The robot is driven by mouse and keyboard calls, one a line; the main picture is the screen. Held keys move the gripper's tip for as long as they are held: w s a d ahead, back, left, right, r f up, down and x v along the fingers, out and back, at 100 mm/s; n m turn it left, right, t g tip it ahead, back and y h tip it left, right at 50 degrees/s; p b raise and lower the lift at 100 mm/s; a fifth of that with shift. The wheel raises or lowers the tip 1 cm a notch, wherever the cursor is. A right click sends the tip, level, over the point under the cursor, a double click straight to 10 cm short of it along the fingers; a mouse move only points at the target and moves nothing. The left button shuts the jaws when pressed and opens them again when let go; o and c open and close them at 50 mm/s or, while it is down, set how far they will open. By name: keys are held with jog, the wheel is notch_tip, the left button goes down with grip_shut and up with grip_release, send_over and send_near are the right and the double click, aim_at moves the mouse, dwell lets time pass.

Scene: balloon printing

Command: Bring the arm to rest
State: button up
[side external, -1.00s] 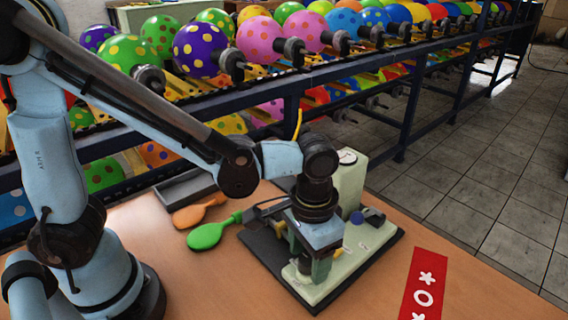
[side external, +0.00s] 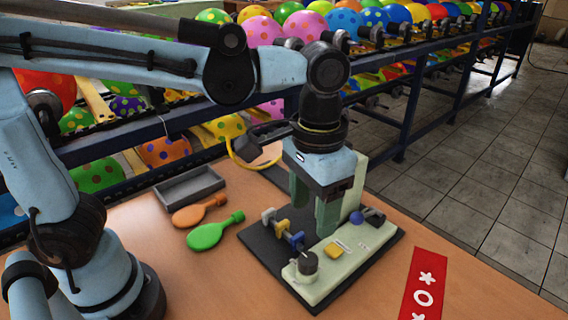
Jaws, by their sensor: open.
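My gripper (side external: 327,208) points downward above the pale green printing device (side external: 346,262), its two green fingers apart and nothing visible between them. The device stands on a dark base plate (side external: 262,250) on the wooden table. A yellow block (side external: 333,250), a blue knob (side external: 356,217) and a dark round knob (side external: 307,262) show on it. My gripper hides part of the device's upright back section.
A green deflated balloon (side external: 208,235) and an orange one (side external: 194,214) lie left of the device, near a grey tray (side external: 190,188). A red printed strip (side external: 424,287) lies at right. Behind stands a dark rack (side external: 405,110) of colourful balloons.

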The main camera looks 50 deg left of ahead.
jog(key=shift+r, duration=0.45)
jog(key=a+f+n+t, duration=0.1)
jog(key=a+f+t, duration=0.1)
jog(key=a, duration=0.6)
jog(key=a+f+n+t, duration=0.1)
jog(key=a+f+t, duration=0.1)
jog(key=a+t, duration=0.3)
jog(key=a, duration=0.3)
jog(key=shift+a, duration=0.3)
